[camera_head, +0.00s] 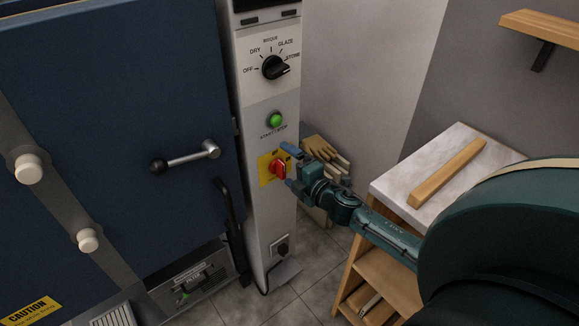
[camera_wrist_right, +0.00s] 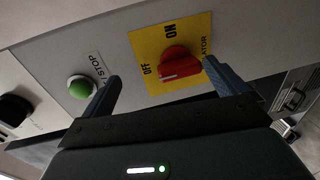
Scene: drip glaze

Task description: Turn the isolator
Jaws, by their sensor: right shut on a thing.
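The isolator is a red rotary knob (camera_head: 277,168) on a yellow plate (camera_head: 264,171) low on the grey control panel. In the right wrist view, the red knob (camera_wrist_right: 180,65) sits on the yellow plate (camera_wrist_right: 143,43), marked OFF and ON. A white mark shows on the knob's face, nearer the OFF side; its exact setting is hard to tell. My right gripper (camera_head: 291,170) is at the knob, with its blue fingers on either side of it, and is shut on it. In the wrist view the right gripper (camera_wrist_right: 165,80) has its right fingertip close against the knob. My left gripper is out of view.
A green start/stop button (camera_head: 276,120) and a black selector dial (camera_head: 275,67) are above the isolator. The blue kiln door (camera_head: 110,120) with its handle (camera_head: 190,158) is left. A marble-topped shelf unit (camera_head: 455,150) stands right.

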